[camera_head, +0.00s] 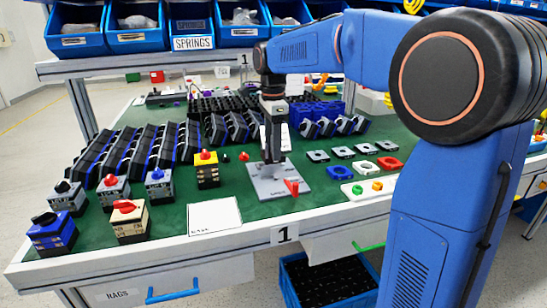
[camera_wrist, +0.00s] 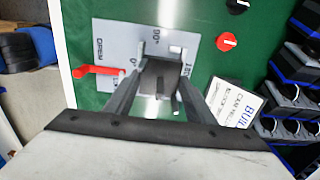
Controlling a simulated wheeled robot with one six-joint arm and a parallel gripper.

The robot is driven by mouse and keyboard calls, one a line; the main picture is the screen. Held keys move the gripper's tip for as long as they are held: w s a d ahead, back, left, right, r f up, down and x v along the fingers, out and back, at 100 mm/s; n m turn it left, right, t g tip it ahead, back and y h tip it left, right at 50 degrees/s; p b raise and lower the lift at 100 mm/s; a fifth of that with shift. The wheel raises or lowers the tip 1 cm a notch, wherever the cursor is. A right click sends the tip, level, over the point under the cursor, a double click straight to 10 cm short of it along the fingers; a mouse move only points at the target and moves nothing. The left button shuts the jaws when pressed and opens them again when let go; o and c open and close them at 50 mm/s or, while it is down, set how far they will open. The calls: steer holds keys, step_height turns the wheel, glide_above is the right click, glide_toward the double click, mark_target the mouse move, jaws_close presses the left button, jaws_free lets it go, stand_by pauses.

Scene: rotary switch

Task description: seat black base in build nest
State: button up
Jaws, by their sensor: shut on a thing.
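The build nest is a light grey plate (camera_head: 262,186) on the green mat, with a red lever (camera_head: 292,187) at its front right. In the wrist view the plate (camera_wrist: 116,38) carries printed angle marks and the word OPEN, and its red lever (camera_wrist: 98,71) lies at the left. My gripper (camera_head: 273,160) points down over the plate. In the wrist view my gripper (camera_wrist: 158,92) is shut on a dark block, the black base (camera_wrist: 157,74). The base is over the plate's middle; I cannot tell whether it touches. The fingers hide its sides.
Assembled switches with coloured knobs, such as a yellow one (camera_head: 207,170), stand left of the plate. Small grey plates and a tray (camera_head: 368,189) with coloured knobs lie right. Rows of black parts (camera_head: 150,150) stand behind. A white card (camera_head: 214,216) lies in front.

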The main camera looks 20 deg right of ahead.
steer(key=shift+f, duration=1.85)
steer(key=o, duration=1.1)
steer(key=shift+f, duration=0.15)
step_height(320, 180, up, 12)
steer(key=shift+r, duration=0.15)
steer(key=s+d+f+n+t, duration=0.1)
steer(key=s+d+f+n, duration=0.1)
steer(key=s+f+n, duration=0.4)
steer(key=s+d+f+n+t, duration=0.2)
steer(key=s+f+n, duration=0.4)
steer(key=s, duration=1)
steer(key=s+d+f+n+t, duration=0.1)
steer(key=s+d+f+n, duration=0.2)
steer(key=s+f+n, duration=0.3)
steer(key=shift+s+f+t, duration=0.15)
steer(key=shift+s+f, duration=0.2)
steer(key=shift+s, duration=0.55)
steer(key=shift+s+f+t, duration=0.1)
steer(key=shift+s+f, duration=0.25)
steer(key=shift+s, duration=0.6)
steer(key=shift+s+f+t, duration=0.15)
steer(key=shift+s+f, duration=0.2)
steer(key=shift+s, duration=0.55)
